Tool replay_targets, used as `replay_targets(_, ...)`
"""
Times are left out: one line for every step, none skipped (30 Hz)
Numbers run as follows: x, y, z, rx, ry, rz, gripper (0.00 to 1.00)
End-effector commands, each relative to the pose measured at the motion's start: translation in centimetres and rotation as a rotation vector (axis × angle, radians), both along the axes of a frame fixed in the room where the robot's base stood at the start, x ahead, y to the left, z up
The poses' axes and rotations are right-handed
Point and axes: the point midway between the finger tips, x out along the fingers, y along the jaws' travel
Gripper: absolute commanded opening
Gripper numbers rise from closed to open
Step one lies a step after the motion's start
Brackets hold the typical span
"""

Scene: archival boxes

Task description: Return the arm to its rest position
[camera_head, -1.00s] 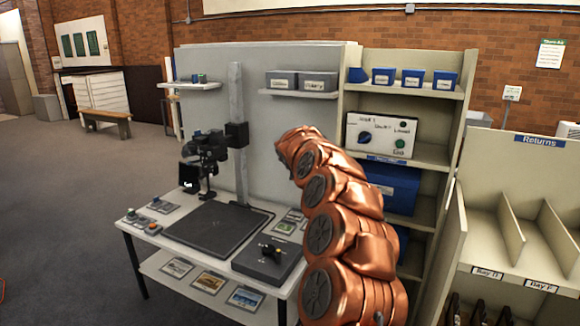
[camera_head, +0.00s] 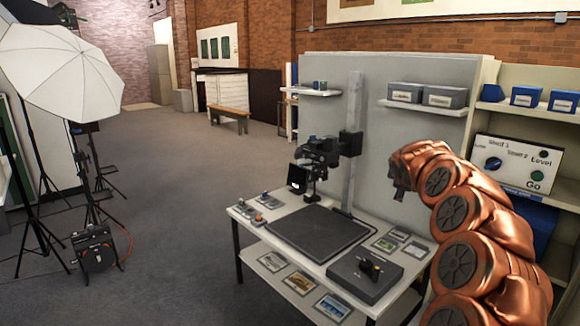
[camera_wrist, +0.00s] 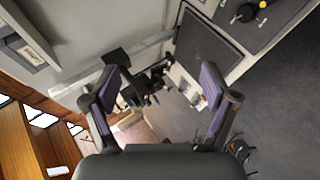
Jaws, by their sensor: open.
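My copper-coloured arm rises on the right of the head view and bends over at its top toward the copy-stand table. My gripper shows in the wrist view (camera_wrist: 163,88) with its two dark, purple-padded fingers spread wide apart and nothing between them. In the head view only a small dark part of the arm's end hangs below the top bend, and the fingers cannot be made out. The arm's end appears in front of the grey back panel (camera_head: 425,135), above the right side of the white table (camera_head: 262,238).
The table bears a black baseboard (camera_head: 318,233), a camera on a column (camera_head: 318,155) and a grey control box (camera_head: 365,280). A shelf unit with a level panel (camera_head: 513,163) stands right. A white umbrella light (camera_head: 65,65) stands left. Open grey floor (camera_head: 190,160) lies between.

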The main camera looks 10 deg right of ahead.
Motion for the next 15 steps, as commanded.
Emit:
replay_targets(-0.5, 1.0, 0.2, 0.022, 0.003, 0.003, 0.85)
replay_targets(-0.8, 1.7, 0.2, 0.043, 0.008, 0.004, 0.85)
replay_targets(-1.5, 2.9, 0.0, 0.072, 0.019, 0.006, 0.85)
replay_targets(-2.0, 3.9, -0.2, 0.098, 0.028, 0.006, 0.85)
replay_targets(-2.7, 5.0, -0.1, 0.123, 0.036, 0.006, 0.85)
replay_targets(-3.6, 6.5, 0.0, 0.159, 0.046, 0.005, 0.85)
replay_targets(-4.4, 7.6, -0.2, 0.187, 0.059, 0.004, 0.85)
replay_targets(-5.3, 8.6, -0.4, 0.213, 0.073, 0.001, 0.85)
replay_targets(-6.5, 9.9, -0.5, 0.246, 0.089, -0.005, 0.85)
replay_targets(-7.5, 10.9, -0.6, 0.27, 0.105, -0.01, 0.85)
replay_targets(-8.5, 11.9, -0.9, 0.293, 0.122, -0.017, 0.85)
replay_targets(-9.8, 13.0, -1.2, 0.322, 0.142, -0.026, 0.85)
replay_targets(-10.8, 13.9, -1.3, 0.344, 0.154, -0.033, 0.85)
replay_targets(-11.9, 14.8, -1.5, 0.364, 0.17, -0.042, 0.85)
replay_targets(-13.5, 15.8, -1.9, 0.388, 0.196, -0.056, 0.85)
